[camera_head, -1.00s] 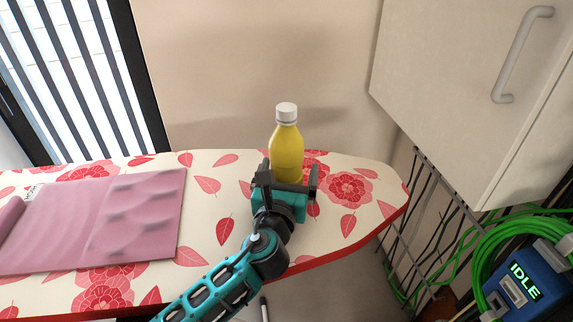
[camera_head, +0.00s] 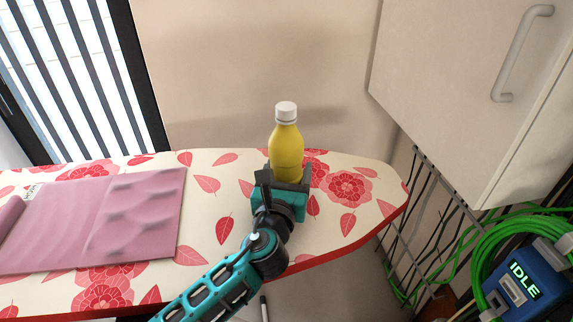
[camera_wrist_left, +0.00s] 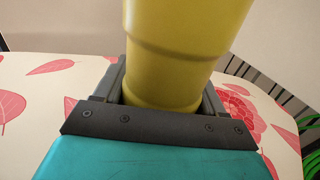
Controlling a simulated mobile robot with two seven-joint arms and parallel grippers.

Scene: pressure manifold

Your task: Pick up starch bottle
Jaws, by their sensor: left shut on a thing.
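The starch bottle (camera_head: 286,146) is yellow with a white cap and stands upright on the ironing board (camera_head: 205,212), towards its right end. My left gripper (camera_head: 288,176) reaches it from the front, with a finger on each side of its lower part. The gripper is shut on the bottle. In the left wrist view the bottle (camera_wrist_left: 175,45) rises between the two fingers (camera_wrist_left: 165,88), close to the palm. The bottle's base is hidden behind the gripper, so I cannot tell whether it touches the board. My right gripper is not in view.
A pink folded cloth (camera_head: 135,215) lies on the board's left part. A white cabinet (camera_head: 465,80) with a handle hangs at the upper right. A blue device (camera_head: 525,283) reading IDLE and green hose coils (camera_head: 490,262) are at the lower right. The wall (camera_head: 250,70) is behind the bottle.

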